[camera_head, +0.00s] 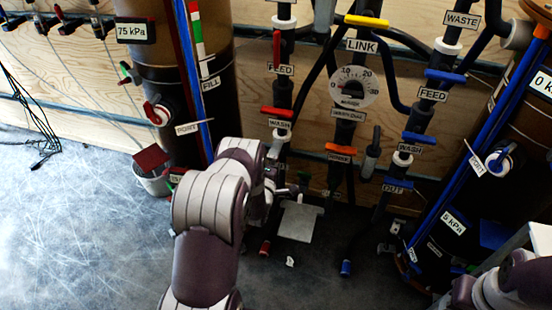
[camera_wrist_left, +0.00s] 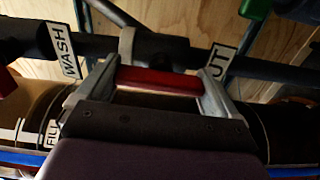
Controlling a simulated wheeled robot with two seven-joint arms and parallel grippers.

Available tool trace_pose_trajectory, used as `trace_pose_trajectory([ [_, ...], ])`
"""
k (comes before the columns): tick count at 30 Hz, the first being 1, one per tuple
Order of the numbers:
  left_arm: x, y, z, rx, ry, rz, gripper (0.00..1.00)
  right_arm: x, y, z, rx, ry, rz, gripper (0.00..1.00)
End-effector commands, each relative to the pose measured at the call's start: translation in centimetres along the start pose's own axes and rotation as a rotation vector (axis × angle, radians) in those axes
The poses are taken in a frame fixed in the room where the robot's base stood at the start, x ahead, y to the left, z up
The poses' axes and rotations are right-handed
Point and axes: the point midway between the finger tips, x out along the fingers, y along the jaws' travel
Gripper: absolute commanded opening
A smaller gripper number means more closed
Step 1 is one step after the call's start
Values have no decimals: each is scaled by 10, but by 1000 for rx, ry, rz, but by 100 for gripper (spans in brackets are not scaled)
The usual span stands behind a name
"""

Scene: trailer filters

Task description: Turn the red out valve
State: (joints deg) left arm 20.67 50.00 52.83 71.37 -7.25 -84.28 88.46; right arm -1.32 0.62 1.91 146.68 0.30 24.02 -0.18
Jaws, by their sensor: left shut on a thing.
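In the left wrist view, a red valve handle (camera_wrist_left: 158,82) lies between the two fingers of my left gripper (camera_wrist_left: 154,74), which is shut on it. The handle sits across a dark pipe beside a label that is partly covered and reads "UT" (camera_wrist_left: 217,62). A "WASH" label (camera_wrist_left: 62,52) is on the other side. In the head view my left arm reaches to the lower end of the left, red-valve pipe and hides the handle. My right gripper is out of frame; only part of my right arm shows at the lower right.
In the head view, the red wash valve (camera_head: 277,112) and red feed valve (camera_head: 276,48) are above my left arm. Blue valves, including the blue out valve (camera_head: 397,188), are on the right pipe. A bucket (camera_head: 153,183) stands left of my arm. The front-left floor is clear.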

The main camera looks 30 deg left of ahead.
Motion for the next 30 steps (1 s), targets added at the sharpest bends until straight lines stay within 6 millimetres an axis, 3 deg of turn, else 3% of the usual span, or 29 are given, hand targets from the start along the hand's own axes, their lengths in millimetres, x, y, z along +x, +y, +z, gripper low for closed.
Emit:
trace_pose_trajectory([
  [20, 0, 0, -2, -59, 6, 1, 63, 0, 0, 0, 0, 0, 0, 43],
  [21, 0, 0, -2, -59, 6, 1, 100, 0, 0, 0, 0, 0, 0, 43],
  [30, -7, 0, -1, -56, 3, -2, 100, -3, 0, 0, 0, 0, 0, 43],
])
